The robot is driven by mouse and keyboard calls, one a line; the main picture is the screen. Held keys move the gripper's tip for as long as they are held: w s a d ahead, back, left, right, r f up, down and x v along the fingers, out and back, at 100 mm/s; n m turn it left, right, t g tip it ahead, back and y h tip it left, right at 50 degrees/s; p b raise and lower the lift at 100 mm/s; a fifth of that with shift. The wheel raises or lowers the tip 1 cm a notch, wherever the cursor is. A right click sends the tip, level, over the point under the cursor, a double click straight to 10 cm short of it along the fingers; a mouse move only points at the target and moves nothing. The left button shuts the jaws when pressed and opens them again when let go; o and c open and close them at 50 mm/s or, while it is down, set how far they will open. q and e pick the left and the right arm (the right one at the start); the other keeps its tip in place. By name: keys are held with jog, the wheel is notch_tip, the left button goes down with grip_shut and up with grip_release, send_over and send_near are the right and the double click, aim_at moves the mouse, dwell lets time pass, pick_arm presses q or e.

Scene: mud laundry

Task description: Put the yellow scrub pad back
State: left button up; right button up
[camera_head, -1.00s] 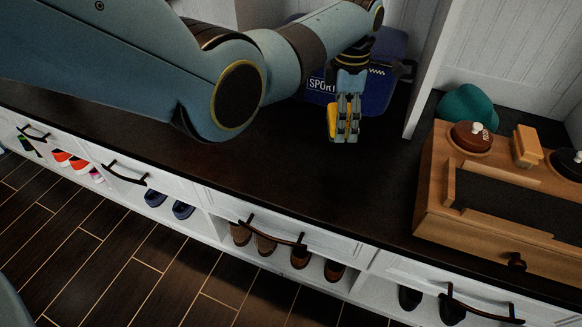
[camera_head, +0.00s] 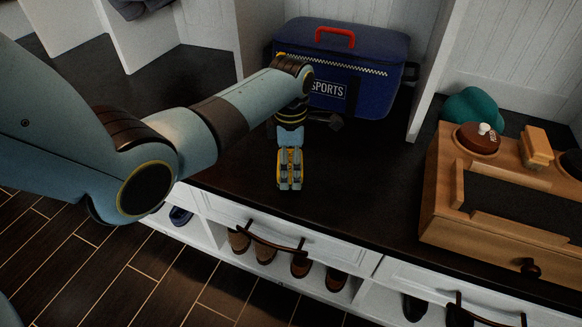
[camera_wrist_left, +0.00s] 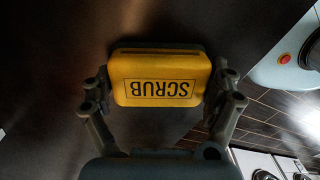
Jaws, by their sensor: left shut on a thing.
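The yellow scrub pad (camera_wrist_left: 160,66), with the word SCRUB on it, is held between the two fingers of my left gripper (camera_wrist_left: 163,98) in the left wrist view. In the head view, my left gripper (camera_head: 289,170) points down over the dark bench top, and a little yellow of the pad shows around its fingers. I cannot tell the exact gap between the pad and the bench. My right gripper is not in view.
A wooden box (camera_head: 447,214) with a dark recess, a brown round-topped item (camera_head: 477,140) and a small wooden block (camera_head: 531,146) stands at the right. A teal item (camera_head: 468,104) lies behind it. A blue SPORTS bag (camera_head: 360,95) stands at the back.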

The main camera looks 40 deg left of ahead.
aim_at(291, 161)
pick_arm(q)
jog(key=o, duration=0.7)
jog(key=shift+o, duration=0.7)
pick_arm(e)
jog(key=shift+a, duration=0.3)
pick_arm(q)
jog(key=shift+r, duration=0.1)
jog(key=shift+r, duration=0.2)
jog(key=r+p, duration=0.3)
jog(key=r, duration=0.2)
jog(key=shift+w, duration=0.2)
notch_tip(291, 161, up, 6)
jog(key=p, duration=0.2)
jog(key=shift+r+p, duration=0.25)
jog(key=shift+p, duration=0.05)
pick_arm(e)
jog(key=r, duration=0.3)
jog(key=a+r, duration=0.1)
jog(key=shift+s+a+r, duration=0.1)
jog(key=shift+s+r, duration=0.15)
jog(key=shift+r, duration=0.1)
pick_arm(q)
jog(key=shift+a, duration=0.1)
